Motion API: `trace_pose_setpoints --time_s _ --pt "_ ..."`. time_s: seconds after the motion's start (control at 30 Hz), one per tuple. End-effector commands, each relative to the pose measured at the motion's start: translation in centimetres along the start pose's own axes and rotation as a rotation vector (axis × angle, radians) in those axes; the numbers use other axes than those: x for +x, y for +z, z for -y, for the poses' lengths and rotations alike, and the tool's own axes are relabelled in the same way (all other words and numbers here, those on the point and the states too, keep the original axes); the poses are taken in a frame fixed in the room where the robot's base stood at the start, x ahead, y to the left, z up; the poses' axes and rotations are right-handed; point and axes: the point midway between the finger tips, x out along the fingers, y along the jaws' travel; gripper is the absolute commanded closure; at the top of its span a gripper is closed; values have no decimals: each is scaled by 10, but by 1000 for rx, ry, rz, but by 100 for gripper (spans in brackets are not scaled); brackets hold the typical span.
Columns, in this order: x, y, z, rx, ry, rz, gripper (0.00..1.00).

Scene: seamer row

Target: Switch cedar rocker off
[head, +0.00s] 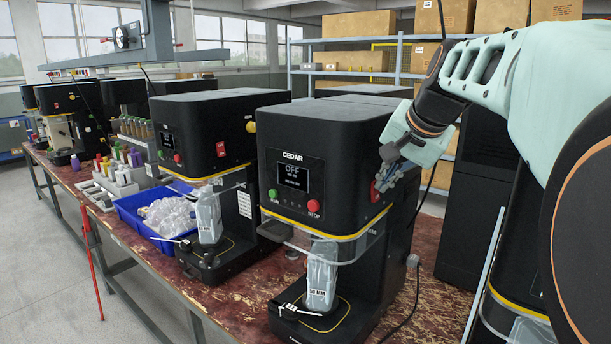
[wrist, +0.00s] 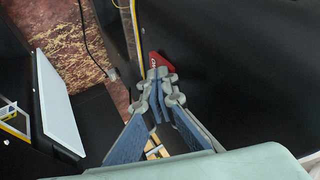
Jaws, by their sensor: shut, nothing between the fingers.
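The black CEDAR machine (head: 330,130) stands at the front of the bench, and its screen (head: 292,177) reads OFF. A green button (head: 272,194) and a red STOP button (head: 314,206) sit below the screen. The red cedar rocker (head: 375,191) is on the machine's right side wall, partly hidden by my gripper (head: 382,183). In the wrist view my gripper (wrist: 157,80) is shut and empty, with its fingertips at the lower edge of the red rocker (wrist: 158,60). I cannot tell whether they touch. The rocker's tilt is not clear.
A clear bottle (head: 321,275) stands on the machine's base. A similar black machine (head: 210,130) with its own red rocker (head: 220,149) is to the left. A blue bin (head: 150,220) holds clear parts. A cable (head: 408,305) lies on the bench at right.

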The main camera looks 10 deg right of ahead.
Motion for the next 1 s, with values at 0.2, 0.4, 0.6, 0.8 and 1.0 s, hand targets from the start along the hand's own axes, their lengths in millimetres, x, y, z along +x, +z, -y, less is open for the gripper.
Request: trace_pose_setpoints --time_s 0.2,0.4,0.6,0.8,1.0 --pt "-1 0 0 1 -2 -1 100" --pt "-6 -4 3 1 -2 -1 100" --pt "-13 -8 7 0 -2 -1 100" --pt "-13 -7 6 1 -2 -1 100" --pt "-13 -7 6 1 -2 -1 100"
